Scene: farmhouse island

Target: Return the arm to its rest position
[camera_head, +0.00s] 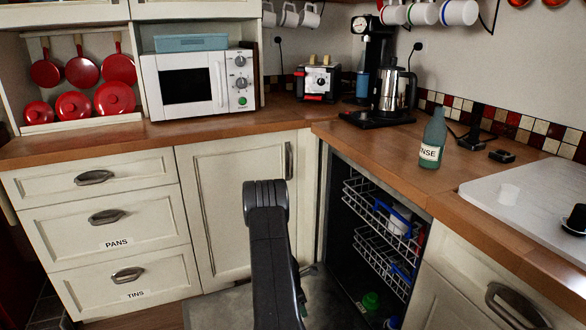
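My dark arm rises from the bottom middle of the camera_head view, in front of the lower cabinet door and left of the open dishwasher. Its rounded top end stands below counter height in the picture. The arm's end is hidden behind or below its own links, so my gripper cannot be made out. Nothing held shows.
An open dishwasher (370,235) with wire racks is close on the right. A green bottle (432,140) stands on the wooden counter (375,145), near a kettle (396,90). A microwave (190,82) and toaster (318,82) stand behind. Drawers (110,218) are left.

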